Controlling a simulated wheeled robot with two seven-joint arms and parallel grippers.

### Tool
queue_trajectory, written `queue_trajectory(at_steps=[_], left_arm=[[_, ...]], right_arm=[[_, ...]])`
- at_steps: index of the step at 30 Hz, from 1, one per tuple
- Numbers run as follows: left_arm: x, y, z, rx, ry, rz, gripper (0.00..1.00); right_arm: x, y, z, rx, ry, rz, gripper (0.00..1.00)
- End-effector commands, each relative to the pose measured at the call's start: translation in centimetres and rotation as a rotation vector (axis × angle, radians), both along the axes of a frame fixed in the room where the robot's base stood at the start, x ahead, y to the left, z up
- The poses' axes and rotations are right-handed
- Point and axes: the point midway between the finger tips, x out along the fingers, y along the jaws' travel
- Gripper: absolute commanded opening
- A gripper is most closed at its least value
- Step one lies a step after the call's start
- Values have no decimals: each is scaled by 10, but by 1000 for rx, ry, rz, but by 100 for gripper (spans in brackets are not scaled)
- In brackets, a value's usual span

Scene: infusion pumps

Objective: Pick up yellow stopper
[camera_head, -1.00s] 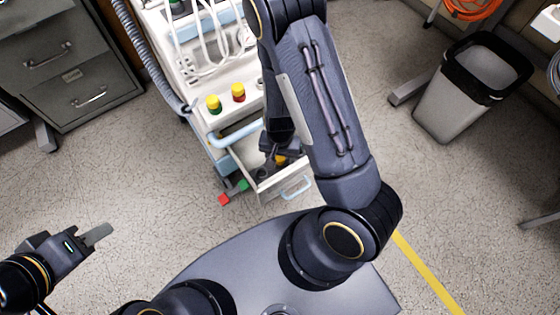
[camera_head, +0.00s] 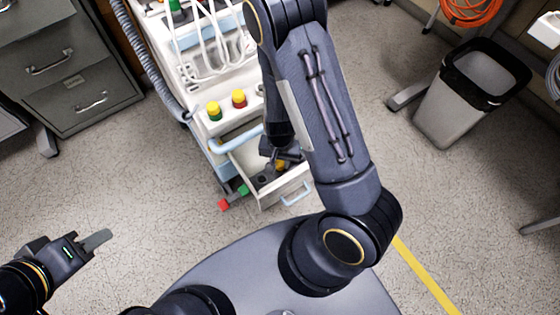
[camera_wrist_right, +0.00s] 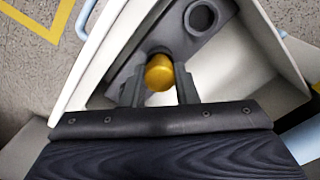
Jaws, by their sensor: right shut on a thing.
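The yellow stopper (camera_wrist_right: 159,73) sits between the two fingers of my right gripper (camera_wrist_right: 158,88) in the right wrist view, over a dark grey holder (camera_wrist_right: 200,18) with a round hole. In the head view the stopper (camera_head: 280,164) is a small yellow spot beside my right gripper (camera_head: 282,158), inside the open drawer (camera_head: 262,198). My right gripper is shut on it. I cannot tell whether the stopper is clear of the holder. My left gripper (camera_head: 95,240) is over bare floor at lower left; its finger gap cannot be made out.
Grey cabinets (camera_head: 75,85) are at left, a bin (camera_head: 455,105) at right.

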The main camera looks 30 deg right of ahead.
Motion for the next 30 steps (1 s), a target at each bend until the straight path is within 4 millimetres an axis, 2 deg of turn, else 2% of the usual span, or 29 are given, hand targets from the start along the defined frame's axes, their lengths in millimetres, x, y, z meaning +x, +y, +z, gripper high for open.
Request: queue_trajectory(at_steps=[5,15,24,30], left_arm=[[0,0,17,0,0,0,36],[0,0,49,0,0,0,36],[0,0,61,0,0,0,36],[0,0,64,0,0,0,36]], right_arm=[[0,1,30,1,-2,1,0],[-42,-40,93,3,0,-7,0],[-86,-83,116,1,0,-6,0],[-99,-95,123,1,1,-1,0]])
